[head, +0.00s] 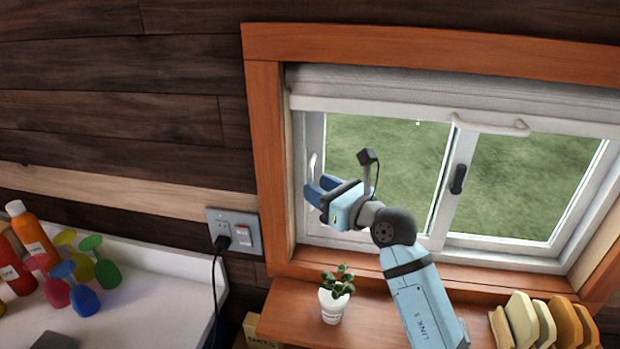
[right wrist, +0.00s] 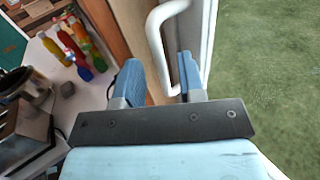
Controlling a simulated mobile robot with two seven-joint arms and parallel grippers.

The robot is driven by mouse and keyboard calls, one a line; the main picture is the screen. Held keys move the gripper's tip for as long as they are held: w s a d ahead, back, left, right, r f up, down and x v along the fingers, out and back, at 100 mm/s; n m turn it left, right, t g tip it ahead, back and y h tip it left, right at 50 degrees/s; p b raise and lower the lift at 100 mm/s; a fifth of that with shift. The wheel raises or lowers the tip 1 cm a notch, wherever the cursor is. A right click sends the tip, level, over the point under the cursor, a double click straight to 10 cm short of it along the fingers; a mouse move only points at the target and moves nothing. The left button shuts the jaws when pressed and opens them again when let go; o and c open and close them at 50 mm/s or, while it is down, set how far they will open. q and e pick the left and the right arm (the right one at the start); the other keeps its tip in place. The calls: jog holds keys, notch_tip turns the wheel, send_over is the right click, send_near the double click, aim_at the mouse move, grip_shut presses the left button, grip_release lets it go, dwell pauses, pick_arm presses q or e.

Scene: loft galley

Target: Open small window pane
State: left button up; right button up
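The window has two panes side by side in a white frame inside a wooden surround. The left pane (head: 395,150) looks shut in the head view. A white curved handle (head: 313,164) is on the left side of its frame. My right gripper (head: 313,192) is at that left edge, at the lower part of the handle. In the right wrist view, its two blue fingers (right wrist: 160,80) are apart, and the white handle (right wrist: 155,40) shows between them. I see no clear contact with either finger. My left gripper is not in view.
A black latch (head: 458,179) sits on the middle frame bar. A rolled white blind (head: 450,95) hangs above. A small potted plant (head: 333,305) stands on the wooden shelf below, left of my right arm. A dish rack with plates (head: 530,322) is at lower right.

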jog(key=shift+x, duration=1.5)
jog(key=shift+c, duration=0.2)
grip_shut()
